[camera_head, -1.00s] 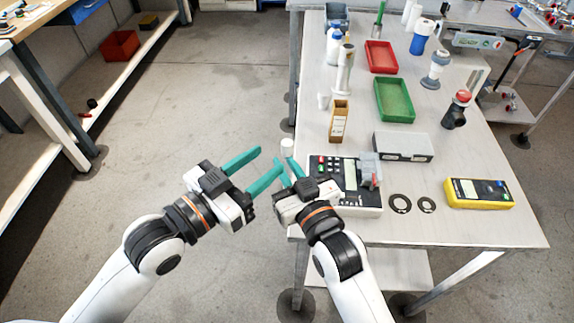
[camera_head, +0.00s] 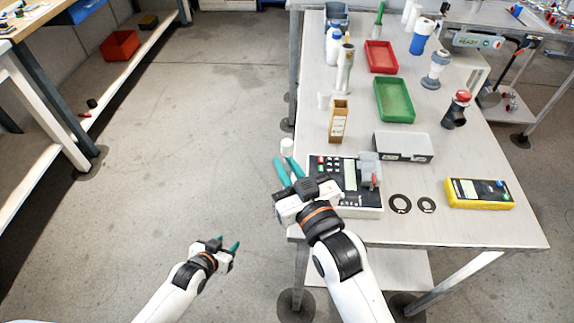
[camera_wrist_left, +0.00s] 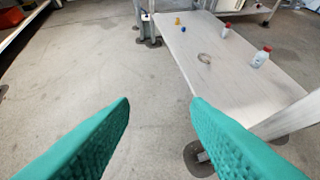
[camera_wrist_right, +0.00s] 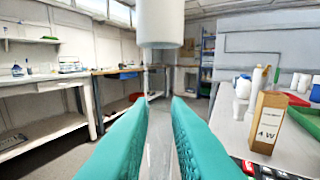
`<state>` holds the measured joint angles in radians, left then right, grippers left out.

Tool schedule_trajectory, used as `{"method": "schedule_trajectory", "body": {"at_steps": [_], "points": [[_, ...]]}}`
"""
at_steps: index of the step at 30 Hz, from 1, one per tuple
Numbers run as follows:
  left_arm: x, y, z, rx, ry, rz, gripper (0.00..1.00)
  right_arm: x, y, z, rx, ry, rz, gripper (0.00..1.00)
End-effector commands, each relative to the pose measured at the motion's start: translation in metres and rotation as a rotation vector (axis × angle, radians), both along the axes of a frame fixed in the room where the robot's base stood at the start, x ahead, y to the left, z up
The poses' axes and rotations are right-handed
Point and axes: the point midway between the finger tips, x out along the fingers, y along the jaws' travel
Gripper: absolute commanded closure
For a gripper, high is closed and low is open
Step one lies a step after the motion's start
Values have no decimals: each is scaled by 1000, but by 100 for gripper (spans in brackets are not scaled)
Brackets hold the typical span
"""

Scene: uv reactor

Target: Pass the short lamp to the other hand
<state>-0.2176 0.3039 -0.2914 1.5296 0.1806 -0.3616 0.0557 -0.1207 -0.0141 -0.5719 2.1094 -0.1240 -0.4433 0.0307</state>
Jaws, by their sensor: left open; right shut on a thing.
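The short lamp (camera_head: 287,147) shows in the head view as a white end cap above the tips of my right gripper (camera_head: 287,163). In the right wrist view the lamp's white cap (camera_wrist_right: 160,24) is at the top, with a clear tube (camera_wrist_right: 158,135) running down between the teal fingers. My right gripper is shut on that tube and holds the lamp upright, beside the table's left edge. My left gripper (camera_head: 227,243) is lower and to the left, over the floor. It is open and empty in the left wrist view (camera_wrist_left: 160,105), apart from the lamp.
The table (camera_head: 470,228) holds a keypad device (camera_head: 330,170), a brown box (camera_head: 339,122), a grey box (camera_head: 403,147), a yellow meter (camera_head: 480,193), and green (camera_head: 394,98) and red (camera_head: 381,57) trays. Its lower shelf (camera_wrist_left: 215,75) holds small bottles. The floor left of it is clear.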

Motion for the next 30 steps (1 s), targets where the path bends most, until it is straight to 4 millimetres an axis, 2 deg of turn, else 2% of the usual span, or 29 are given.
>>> {"method": "schedule_trajectory", "body": {"at_steps": [1,6,11,15,21,24,27,30], "points": [[-15,6,-26,15,51,16,57,0,0,0,0,0,0,100],[-69,23,-100,69,204,52,57,0,0,0,0,-1,0,100],[-133,32,-159,113,350,71,57,0,0,0,0,0,0,100],[-198,36,-200,145,479,76,57,0,0,0,0,0,0,100],[-286,34,-238,176,643,69,57,0,0,0,0,-1,0,100],[-319,32,-248,185,700,63,57,0,0,0,0,0,0,100],[-340,30,-253,191,736,57,57,0,0,0,0,-1,0,100],[-352,29,-255,194,755,54,57,0,0,0,0,-1,0,100]]}}
